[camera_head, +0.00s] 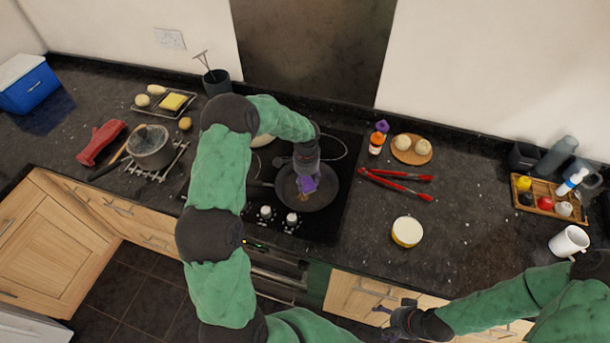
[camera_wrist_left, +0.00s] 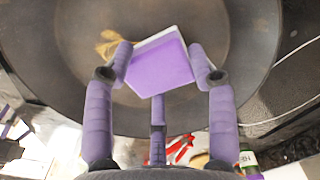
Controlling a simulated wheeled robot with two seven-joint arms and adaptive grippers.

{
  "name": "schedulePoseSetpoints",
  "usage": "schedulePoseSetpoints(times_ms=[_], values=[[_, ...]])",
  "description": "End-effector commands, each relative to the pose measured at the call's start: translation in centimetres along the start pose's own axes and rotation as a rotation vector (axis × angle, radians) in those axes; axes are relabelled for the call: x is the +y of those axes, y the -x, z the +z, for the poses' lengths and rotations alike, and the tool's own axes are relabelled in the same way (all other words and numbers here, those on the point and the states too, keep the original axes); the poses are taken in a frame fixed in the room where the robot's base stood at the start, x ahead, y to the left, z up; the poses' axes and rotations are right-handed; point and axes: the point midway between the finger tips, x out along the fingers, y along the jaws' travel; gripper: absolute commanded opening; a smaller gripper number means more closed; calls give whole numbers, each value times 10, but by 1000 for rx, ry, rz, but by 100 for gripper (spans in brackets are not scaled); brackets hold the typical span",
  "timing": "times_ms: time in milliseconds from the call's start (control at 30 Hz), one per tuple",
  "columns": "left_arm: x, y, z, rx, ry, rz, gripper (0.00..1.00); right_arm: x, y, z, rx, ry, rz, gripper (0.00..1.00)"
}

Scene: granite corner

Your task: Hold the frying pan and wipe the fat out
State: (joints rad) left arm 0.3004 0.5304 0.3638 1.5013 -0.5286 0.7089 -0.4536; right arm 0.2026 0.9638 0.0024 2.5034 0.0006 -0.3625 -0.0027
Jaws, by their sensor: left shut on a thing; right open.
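The frying pan (camera_head: 326,197) is dark and round and sits on the black hob. My left gripper (camera_head: 306,186) is over the pan's interior and shut on a purple wiping pad with a pale edge (camera_wrist_left: 160,65). In the left wrist view the pad is between the fingertips, above or against the pan floor (camera_wrist_left: 210,20); I cannot tell if it touches. A yellow-brown smear of fat (camera_wrist_left: 108,44) lies beside the pad in the pan. My right gripper (camera_head: 383,312) is open and empty, low in front of the counter, away from the pan.
Red tongs (camera_head: 400,184), an orange-labelled bottle (camera_head: 376,145) and a round board (camera_head: 411,150) lie right of the hob. A yellow-sided tub (camera_head: 407,232) stands nearer the front. Counter right of the tub is clear.

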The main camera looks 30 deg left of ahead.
Motion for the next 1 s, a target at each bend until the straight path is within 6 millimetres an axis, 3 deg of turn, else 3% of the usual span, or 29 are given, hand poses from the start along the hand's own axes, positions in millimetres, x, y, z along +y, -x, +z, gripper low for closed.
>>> schedulePoseSetpoints(times_ms=[467, 1000], values=[[4, 5, 1, 1, 1, -1, 36, -1, 2, 0, 0, 0, 0, 80], [4, 50, 1, 2, 1, -1, 36, -10, 27, 1, 0, 0, 0, 80]])
